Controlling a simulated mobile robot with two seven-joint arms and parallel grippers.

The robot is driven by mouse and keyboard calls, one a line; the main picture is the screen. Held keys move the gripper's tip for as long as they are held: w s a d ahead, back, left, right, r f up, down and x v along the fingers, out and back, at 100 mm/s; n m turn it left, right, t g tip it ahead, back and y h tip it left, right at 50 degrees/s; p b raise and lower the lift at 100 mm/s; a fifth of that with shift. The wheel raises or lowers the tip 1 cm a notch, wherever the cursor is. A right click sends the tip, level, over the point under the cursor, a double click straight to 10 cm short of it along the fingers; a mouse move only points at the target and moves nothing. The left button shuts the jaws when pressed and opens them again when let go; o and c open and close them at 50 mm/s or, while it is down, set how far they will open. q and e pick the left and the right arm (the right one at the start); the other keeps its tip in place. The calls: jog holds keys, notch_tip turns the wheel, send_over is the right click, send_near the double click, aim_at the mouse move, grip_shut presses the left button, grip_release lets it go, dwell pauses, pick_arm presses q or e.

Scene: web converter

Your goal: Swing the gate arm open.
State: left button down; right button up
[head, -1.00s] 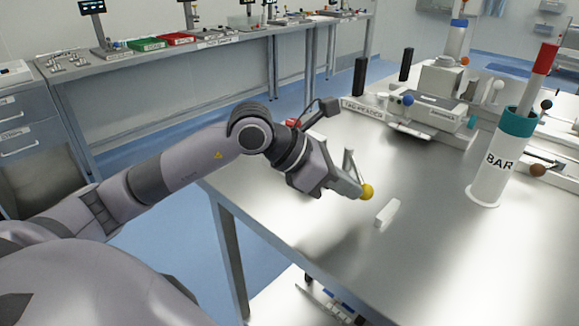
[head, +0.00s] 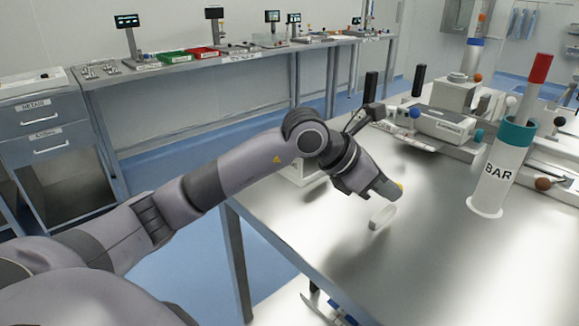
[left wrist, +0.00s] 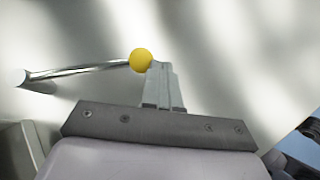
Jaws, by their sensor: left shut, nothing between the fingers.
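The gate arm shows in the left wrist view as a thin shiny metal rod (left wrist: 80,71) ending in a yellow ball knob (left wrist: 141,60). Its other end, at the left, meets a short post (left wrist: 22,79). In the head view the yellow knob (head: 400,187) is mostly hidden by my left gripper (head: 392,190), and the rod is hidden. My left gripper is shut and empty, low over the metal table. In the left wrist view its fingertips (left wrist: 160,66) are right beside the knob; I cannot tell whether they touch it.
A white piece (head: 382,214) is on the metal table (head: 440,255) just below the gripper. The white BAR holder (head: 496,180) stands to the right. A white device (head: 442,123) with a blue knob is behind. The front table area is clear.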

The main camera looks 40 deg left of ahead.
pick_arm(q)
jog(key=shift+w+d, duration=0.45)
jog(key=shift+w, duration=0.35)
jog(key=shift+w+d, duration=0.4)
jog(key=shift+w, duration=0.4)
pick_arm(e)
jog(key=shift+a+f, duration=0.1)
jog(key=shift+f, duration=0.2)
pick_arm(q)
jog(key=shift+s+b, duration=0.1)
jog(key=shift+b, duration=0.2)
